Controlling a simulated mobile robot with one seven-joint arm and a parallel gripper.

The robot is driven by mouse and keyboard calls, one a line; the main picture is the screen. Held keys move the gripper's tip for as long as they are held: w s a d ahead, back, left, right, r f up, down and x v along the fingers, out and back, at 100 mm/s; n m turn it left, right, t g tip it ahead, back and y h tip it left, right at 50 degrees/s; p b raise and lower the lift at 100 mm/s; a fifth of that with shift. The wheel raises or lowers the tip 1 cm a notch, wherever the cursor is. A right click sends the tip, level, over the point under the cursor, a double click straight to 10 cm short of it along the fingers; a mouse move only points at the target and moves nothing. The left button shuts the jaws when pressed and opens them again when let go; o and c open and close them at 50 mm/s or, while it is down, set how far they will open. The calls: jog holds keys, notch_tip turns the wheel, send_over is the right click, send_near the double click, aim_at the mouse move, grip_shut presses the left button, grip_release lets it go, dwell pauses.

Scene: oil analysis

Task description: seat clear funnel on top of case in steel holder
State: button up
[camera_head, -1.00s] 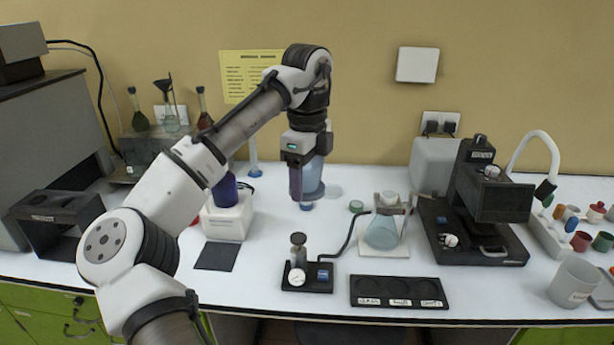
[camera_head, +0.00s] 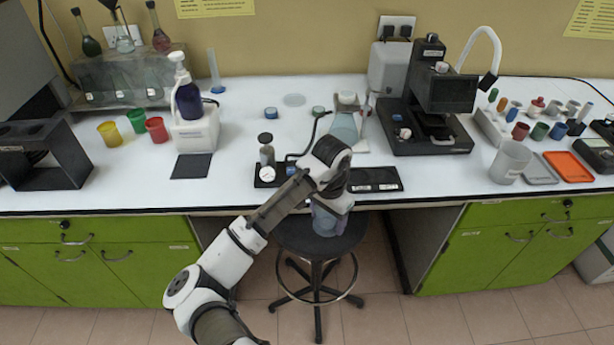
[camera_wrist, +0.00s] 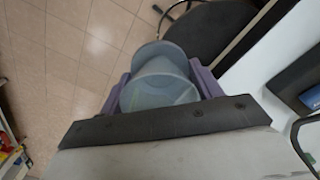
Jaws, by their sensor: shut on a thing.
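My gripper (camera_head: 330,208) is shut on the clear funnel (camera_head: 329,222), a translucent bluish, wide-mouthed piece. They are in front of the bench edge, over the stool in the head view. In the wrist view the funnel (camera_wrist: 160,88) sits between the purple fingers, its round opening facing the camera. A small grey metal cylinder (camera_head: 267,155) stands upright on a black base with a white gauge, on the bench just behind and left of my gripper. I cannot tell if it is the case in the steel holder.
A conical flask (camera_head: 345,128) stands on a white stand behind my arm. A flat black tray (camera_head: 385,180) lies at the bench's front edge. A black instrument (camera_head: 430,105) is to the right. A round stool (camera_head: 298,238) stands below. Bare bench (camera_head: 245,105) lies at centre left.

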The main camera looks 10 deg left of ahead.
jog(key=d+f+n+b, duration=0.3)
jog(key=f+b, duration=0.2)
jog(key=f, duration=0.7)
jog(key=s+d+f+n+b, duration=0.1)
jog(key=d+f+n+b, duration=0.2)
jog(key=f, duration=0.9)
jog(key=shift+s+d+b, duration=0.3)
jog(key=shift+d+b, duration=0.5)
jog(key=shift+b, duration=0.2)
